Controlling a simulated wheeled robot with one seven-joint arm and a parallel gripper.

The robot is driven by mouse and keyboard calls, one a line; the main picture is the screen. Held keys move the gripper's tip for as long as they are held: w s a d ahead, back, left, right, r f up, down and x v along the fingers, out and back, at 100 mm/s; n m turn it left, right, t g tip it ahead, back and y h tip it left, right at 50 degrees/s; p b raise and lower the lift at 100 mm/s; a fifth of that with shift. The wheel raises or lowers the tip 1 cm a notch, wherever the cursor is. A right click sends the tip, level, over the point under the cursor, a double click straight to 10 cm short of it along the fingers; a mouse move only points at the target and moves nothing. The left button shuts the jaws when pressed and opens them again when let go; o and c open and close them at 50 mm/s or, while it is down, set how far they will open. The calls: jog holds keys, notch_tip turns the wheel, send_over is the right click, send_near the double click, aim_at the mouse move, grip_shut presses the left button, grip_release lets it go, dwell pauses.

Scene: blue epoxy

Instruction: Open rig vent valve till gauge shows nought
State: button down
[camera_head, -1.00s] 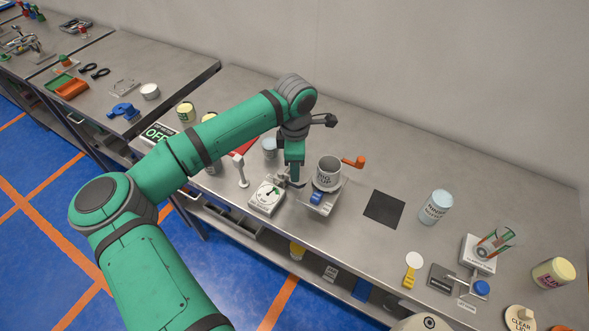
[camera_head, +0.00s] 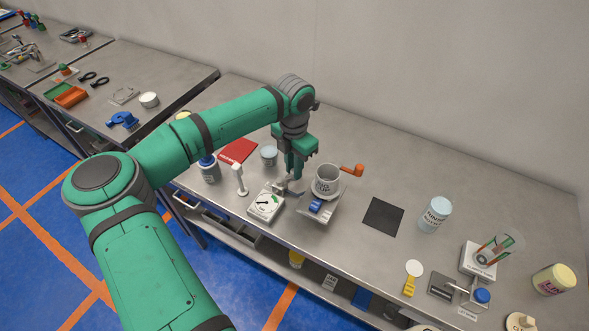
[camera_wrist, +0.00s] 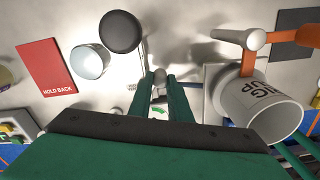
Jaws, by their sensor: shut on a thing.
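The rig holds a grey cup marked RIG CUP (camera_head: 326,180), with an orange handle (camera_head: 352,170) on its right and a blue part (camera_head: 317,206) at its front. The white gauge (camera_head: 266,205) stands to its left; its needle is too small to read. My gripper (camera_head: 291,184) points down between gauge and cup. In the wrist view my gripper (camera_wrist: 160,84) is shut on a small grey knob (camera_wrist: 160,74), which seems to be the vent valve. The cup also shows there (camera_wrist: 262,106). Part of the gauge's green marking (camera_wrist: 157,111) shows between the fingers; the rest is hidden.
A white post (camera_head: 240,180), dark bottle (camera_head: 209,170), pale blue can (camera_head: 269,156) and red card (camera_head: 238,151) stand or lie left of my gripper. A dark round thing (camera_wrist: 121,31) is close by. The dark mat (camera_head: 383,215) is bare.

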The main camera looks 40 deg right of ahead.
jog(key=shift+w+n, duration=0.25)
jog(key=shift+n, duration=0.15)
jog(key=c, duration=1.6)
grip_release()
jog(key=shift+c, duration=0.2)
jog(key=shift+r, duration=0.15)
notch_tip(320, 180, up, 11)
jog(key=shift+f, duration=0.2)
jog(key=shift+w, duration=0.1)
jog(key=shift+s, duration=0.2)
